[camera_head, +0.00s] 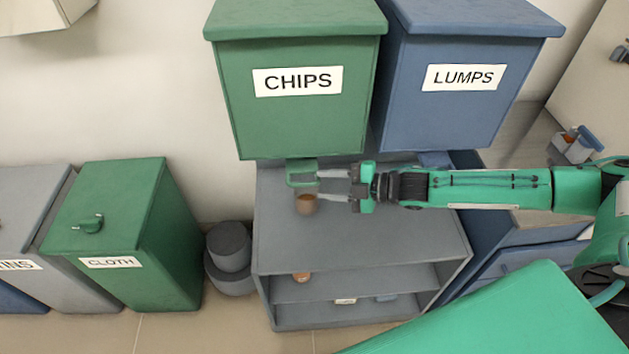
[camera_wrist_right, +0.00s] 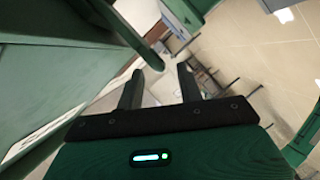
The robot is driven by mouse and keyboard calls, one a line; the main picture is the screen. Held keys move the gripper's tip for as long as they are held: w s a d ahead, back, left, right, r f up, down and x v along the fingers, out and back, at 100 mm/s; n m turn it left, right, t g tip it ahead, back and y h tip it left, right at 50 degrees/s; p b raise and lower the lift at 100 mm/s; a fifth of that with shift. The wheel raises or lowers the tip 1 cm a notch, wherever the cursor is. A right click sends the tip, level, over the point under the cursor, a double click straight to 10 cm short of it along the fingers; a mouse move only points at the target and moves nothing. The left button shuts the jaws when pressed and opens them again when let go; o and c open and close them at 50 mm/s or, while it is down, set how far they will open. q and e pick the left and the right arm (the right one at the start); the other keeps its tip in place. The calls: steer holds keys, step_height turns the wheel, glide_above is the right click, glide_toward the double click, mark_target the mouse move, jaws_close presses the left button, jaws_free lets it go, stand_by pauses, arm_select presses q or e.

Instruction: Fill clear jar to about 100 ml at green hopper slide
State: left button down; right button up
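The green hopper (camera_head: 298,110) labelled CHIPS hangs above a grey shelf unit. Its green slide handle (camera_head: 301,172) sticks out under its bottom edge. A small brown jar-like vessel (camera_head: 306,204) stands just below the handle; I cannot tell whether it is the clear jar with brown contents, nor its level. My right gripper (camera_head: 320,185) reaches in from the right, its fingers apart, tips close to the handle and vessel. In the right wrist view the gripper (camera_wrist_right: 160,75) has an empty gap, and a dark green bar (camera_wrist_right: 128,35) ends near its tips. My left gripper is out of view.
A blue hopper (camera_head: 456,100) labelled LUMPS hangs to the right. The grey shelf unit (camera_head: 390,235) has bare top space, with small items on lower shelves. A green CLOTH bin (camera_head: 150,235) and dark grey round containers (camera_head: 229,247) stand left.

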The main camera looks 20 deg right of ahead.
mark_target(320, 184)
steer(key=x, duration=0.3)
steer(key=shift+a, duration=0.1)
steer(key=shift+w+a+f, duration=0.15)
steer(key=shift+w+a, duration=0.1)
steer(key=shift+a, duration=0.05)
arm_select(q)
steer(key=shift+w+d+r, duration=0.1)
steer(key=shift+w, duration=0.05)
